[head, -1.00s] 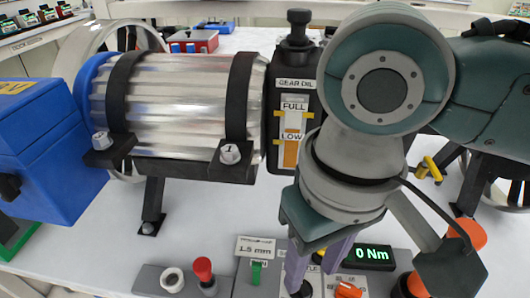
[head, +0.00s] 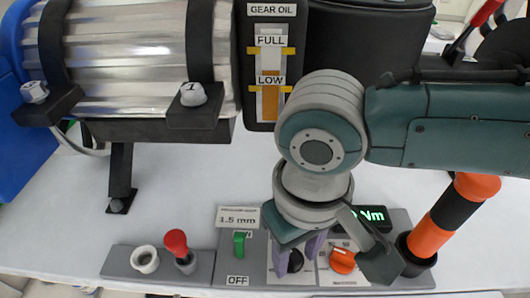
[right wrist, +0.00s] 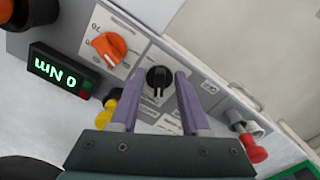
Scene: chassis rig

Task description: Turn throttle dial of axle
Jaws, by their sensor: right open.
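The black throttle dial (head: 296,262) sits on a pale plate of the grey control panel (head: 228,268), low in the head view. My right gripper (head: 294,264) points down at it, with one purple finger on each side. In the right wrist view the dial (right wrist: 158,78) shows between the tips of the open fingers (right wrist: 162,76), its pointer line towards the gripper. I cannot tell whether the fingers touch it. In the head view the fingers hide part of the dial. My left gripper is not in view.
An orange dial (head: 342,260) sits close right of the throttle dial. A green switch (head: 239,244), red knob (head: 178,246) and white ring (head: 145,259) lie left. An orange-black post (head: 450,220) stands right. The axle's ribbed drum (head: 125,50) and oil gauge (head: 270,75) stand behind.

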